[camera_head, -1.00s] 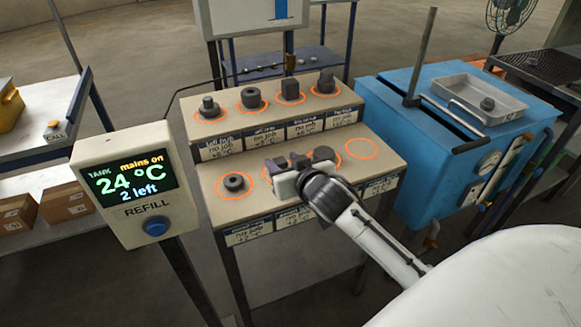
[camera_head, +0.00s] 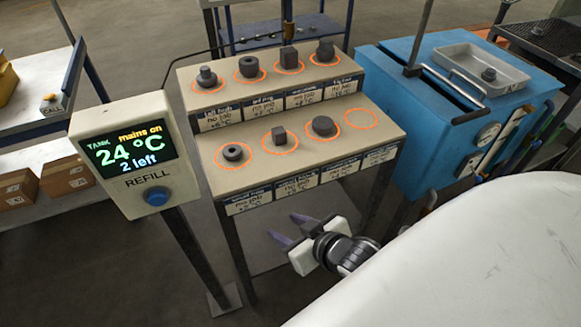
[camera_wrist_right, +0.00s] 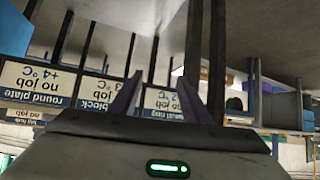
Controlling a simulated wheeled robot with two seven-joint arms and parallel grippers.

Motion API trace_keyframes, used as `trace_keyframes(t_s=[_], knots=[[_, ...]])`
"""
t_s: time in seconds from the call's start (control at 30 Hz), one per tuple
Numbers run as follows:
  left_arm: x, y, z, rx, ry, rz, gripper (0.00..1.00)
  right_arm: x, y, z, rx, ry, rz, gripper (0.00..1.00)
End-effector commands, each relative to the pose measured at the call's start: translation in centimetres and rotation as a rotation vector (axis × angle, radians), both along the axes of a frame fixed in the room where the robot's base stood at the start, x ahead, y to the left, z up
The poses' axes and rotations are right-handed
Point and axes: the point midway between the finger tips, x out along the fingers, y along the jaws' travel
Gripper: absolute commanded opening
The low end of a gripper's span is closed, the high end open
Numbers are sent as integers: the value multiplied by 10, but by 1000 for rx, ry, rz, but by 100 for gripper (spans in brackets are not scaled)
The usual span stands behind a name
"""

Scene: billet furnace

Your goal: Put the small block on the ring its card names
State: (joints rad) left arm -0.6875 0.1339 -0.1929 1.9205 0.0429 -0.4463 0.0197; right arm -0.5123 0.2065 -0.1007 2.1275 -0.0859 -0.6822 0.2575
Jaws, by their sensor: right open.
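My right gripper (camera_head: 283,226) is open and empty, below and in front of the lower shelf, apart from the block. Its two fingers (camera_wrist_right: 165,97) also show in the right wrist view, with upside-down cards behind them. One card (camera_wrist_right: 97,88) there ends in "block" and reads "no job"; its first word is partly hidden. My left gripper is not in view.
The far-right lower ring (camera_head: 360,119) is empty. Several parts stand on the upper shelf. A refill panel (camera_head: 133,156) stands left, a blue tank (camera_head: 435,130) right, with a grey tray (camera_head: 482,67).

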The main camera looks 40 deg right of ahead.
Motion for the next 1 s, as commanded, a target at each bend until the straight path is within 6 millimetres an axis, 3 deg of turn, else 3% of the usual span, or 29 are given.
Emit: trace_keyframes(t_s=[0.03,0.1,0.27,0.37,0.77,0.87,1.0], knots=[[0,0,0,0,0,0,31,-25,19,-34,17,55,45,43],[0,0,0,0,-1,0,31,-54,41,-65,35,100,98,43],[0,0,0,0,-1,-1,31,-99,72,-104,62,155,167,43],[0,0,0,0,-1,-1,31,-107,77,-110,67,162,180,43],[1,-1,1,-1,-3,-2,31,-106,77,-110,65,161,179,43],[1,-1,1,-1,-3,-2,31,-106,77,-110,65,161,179,31],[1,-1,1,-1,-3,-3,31,-106,77,-110,65,161,179,31]])
